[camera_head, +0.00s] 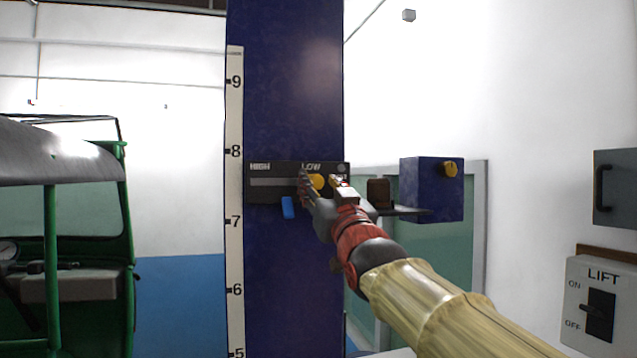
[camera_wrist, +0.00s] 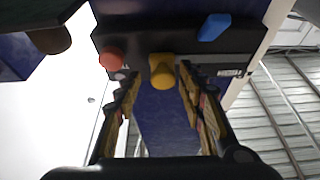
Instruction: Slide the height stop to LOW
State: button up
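The height stop panel (camera_head: 262,168) is a black plate on the blue column, marked HIGH at left and LOW at right, with a grey slot. Its yellow knob (camera_head: 318,182) sits below the LOW label. My gripper (camera_head: 320,185) is at the panel, with its fingers on either side of the knob. In the wrist view the panel (camera_wrist: 195,42) appears upside down. There the yellow knob (camera_wrist: 162,72) is between the fingertips of my gripper (camera_wrist: 160,80), with gaps on both sides, so the gripper looks open. Contact with the knob is not visible.
A blue tab (camera_head: 288,208) hangs below the panel, and a red knob (camera_wrist: 110,57) is beside the yellow one. A blue box (camera_head: 430,190) with a yellow knob stands at right. A LIFT switch (camera_head: 599,312) is at far right. A green rickshaw (camera_head: 60,215) is at left.

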jog(key=v, duration=1)
jog(key=shift+s, duration=0.15)
jog(key=shift+f, duration=0.1)
